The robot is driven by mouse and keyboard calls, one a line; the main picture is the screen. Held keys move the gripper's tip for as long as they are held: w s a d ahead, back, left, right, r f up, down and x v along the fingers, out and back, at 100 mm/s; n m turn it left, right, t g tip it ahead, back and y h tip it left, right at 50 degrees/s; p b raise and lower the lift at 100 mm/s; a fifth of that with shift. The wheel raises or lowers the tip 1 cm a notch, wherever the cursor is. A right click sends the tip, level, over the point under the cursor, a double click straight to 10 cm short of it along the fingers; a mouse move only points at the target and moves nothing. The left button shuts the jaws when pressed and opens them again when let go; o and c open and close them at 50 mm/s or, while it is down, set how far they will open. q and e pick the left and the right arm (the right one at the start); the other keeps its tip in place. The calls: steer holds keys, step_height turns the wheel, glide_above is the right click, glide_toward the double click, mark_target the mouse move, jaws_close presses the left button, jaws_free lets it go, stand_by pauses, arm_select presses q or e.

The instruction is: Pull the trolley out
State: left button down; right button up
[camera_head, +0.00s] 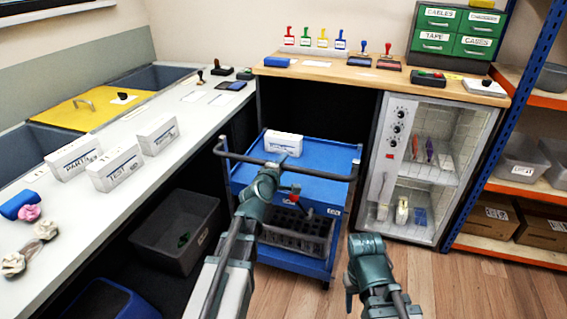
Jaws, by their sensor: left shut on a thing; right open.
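The blue trolley (325,190) stands in the gap under the wooden counter, with a black push handle (320,173) along its near side. A white labelled box (283,142) sits on its top, and a dark slotted rack (295,236) is on its lower shelf. My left gripper (270,168) is at the handle's bar and shut on it; the arm hides part of the bar and trolley. My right gripper (352,285) is open, low in front of the trolley's right side and apart from it; its fingers are hard to make out.
A dark grey bin (177,232) stands left of the trolley under the white bench (110,197). A glass-fronted cabinet (420,165) stands close on the right, then a blue-and-orange shelf rack (478,165). Wooden floor (470,285) is clear at front right.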

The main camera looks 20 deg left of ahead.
arm_select(q)
steer(key=c, duration=0.7)
jaws_free()
